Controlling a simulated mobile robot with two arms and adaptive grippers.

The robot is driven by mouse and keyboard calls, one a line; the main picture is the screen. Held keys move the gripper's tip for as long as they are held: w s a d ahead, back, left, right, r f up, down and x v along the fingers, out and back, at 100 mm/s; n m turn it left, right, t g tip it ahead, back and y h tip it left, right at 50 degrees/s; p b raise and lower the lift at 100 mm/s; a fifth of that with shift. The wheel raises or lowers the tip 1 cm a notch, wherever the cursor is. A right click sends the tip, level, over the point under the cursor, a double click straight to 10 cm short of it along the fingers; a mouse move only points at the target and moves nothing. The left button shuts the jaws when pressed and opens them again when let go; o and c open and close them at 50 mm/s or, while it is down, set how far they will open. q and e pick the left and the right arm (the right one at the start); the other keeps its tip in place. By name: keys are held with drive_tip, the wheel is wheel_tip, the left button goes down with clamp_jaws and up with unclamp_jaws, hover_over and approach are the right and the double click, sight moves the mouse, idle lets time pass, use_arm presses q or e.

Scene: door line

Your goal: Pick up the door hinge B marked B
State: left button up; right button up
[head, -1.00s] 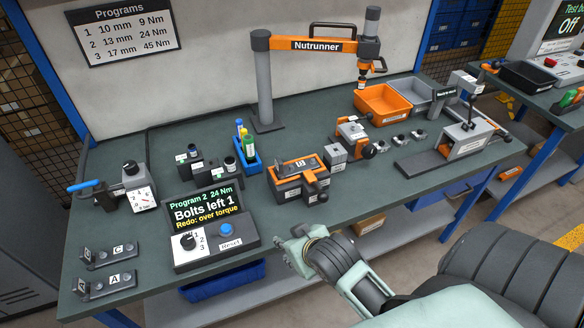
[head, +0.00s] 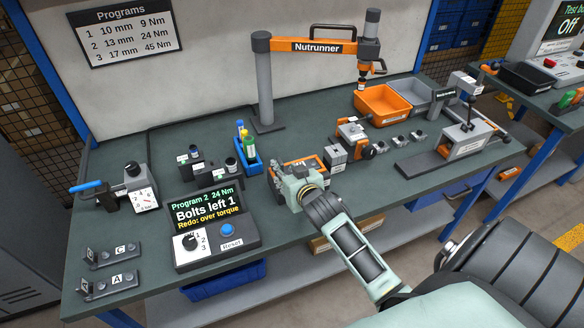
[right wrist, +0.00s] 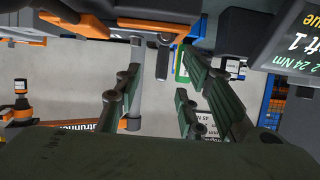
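I cannot make out a hinge marked B. Two dark hinge-like plates lie at the bench's front left in the head view, one marked C (head: 112,254) and one marked A (head: 112,282). An orange-topped fixture (head: 318,161) stands mid-bench, largely hidden behind my right gripper (head: 290,182). Earlier a small grey marked piece showed on its top; its letter is unreadable and it is now covered. My left gripper is out of view.
The controller box (head: 215,230) stands close to the left of my right gripper. A blue bottle holder (head: 247,157) is behind. A clamp fixture (head: 351,132) and grey block (head: 336,155) are to the right. The nutrunner post (head: 265,85) rises at the back.

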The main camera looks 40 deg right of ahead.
sight(283, 167)
drive_tip(key=shift+x, duration=1.7)
drive_tip(key=shift+c, duration=0.2)
clamp_jaws()
drive_tip(key=shift+r, duration=0.2)
